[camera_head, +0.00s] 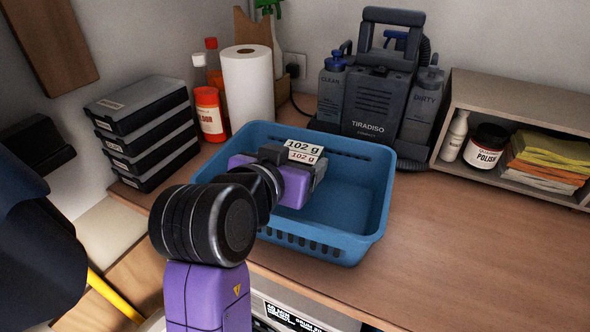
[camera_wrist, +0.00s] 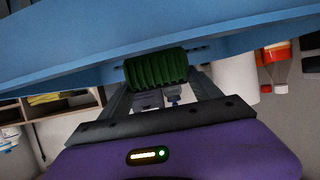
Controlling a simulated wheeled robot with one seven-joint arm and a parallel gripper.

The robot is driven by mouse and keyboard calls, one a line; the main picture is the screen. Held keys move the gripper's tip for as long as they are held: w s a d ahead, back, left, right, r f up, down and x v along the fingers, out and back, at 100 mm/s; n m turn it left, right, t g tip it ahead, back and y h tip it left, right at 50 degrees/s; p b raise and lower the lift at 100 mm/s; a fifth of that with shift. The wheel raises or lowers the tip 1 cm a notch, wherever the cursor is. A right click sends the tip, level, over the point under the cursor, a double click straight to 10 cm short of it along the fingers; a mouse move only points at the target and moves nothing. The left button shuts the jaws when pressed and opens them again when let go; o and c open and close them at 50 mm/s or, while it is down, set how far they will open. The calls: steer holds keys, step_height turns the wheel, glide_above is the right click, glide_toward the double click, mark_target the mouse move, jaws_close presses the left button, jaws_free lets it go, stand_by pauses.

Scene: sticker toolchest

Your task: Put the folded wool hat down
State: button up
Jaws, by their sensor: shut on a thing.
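The folded wool hat (camera_wrist: 157,70) is green and ribbed. It shows in the wrist view between the two dark fingers of my gripper (camera_wrist: 158,88), which is shut on it. In the head view my gripper (camera_head: 318,172) is over the left and middle part of a blue plastic basket (camera_head: 374,200), low and near its inside. My gripper's body hides the hat there. I cannot tell whether the hat touches the basket. Blue basket surface (camera_wrist: 60,62) fills the top of the wrist view, close to the hat.
The basket's right part looks empty. Stacked dark cases (camera_head: 145,130), a paper towel roll (camera_head: 248,85) and bottles (camera_head: 210,113) stand at the back left. A dark cleaning machine (camera_head: 375,120) stands behind the basket, a shelf (camera_head: 480,95) at right. The right worktop (camera_head: 470,260) is clear.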

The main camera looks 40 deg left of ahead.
steer(key=shift+f, duration=1.25)
steer(key=shift+f, duration=0.35)
steer(key=shift+f+b, duration=0.3)
steer(key=o, duration=1.6)
steer(key=shift+c, duration=0.2)
steer(key=shift+r, duration=0.35)
steer(key=b+v, duration=0.1)
steer(key=v, duration=1.1)
steer(key=shift+r, duration=0.4)
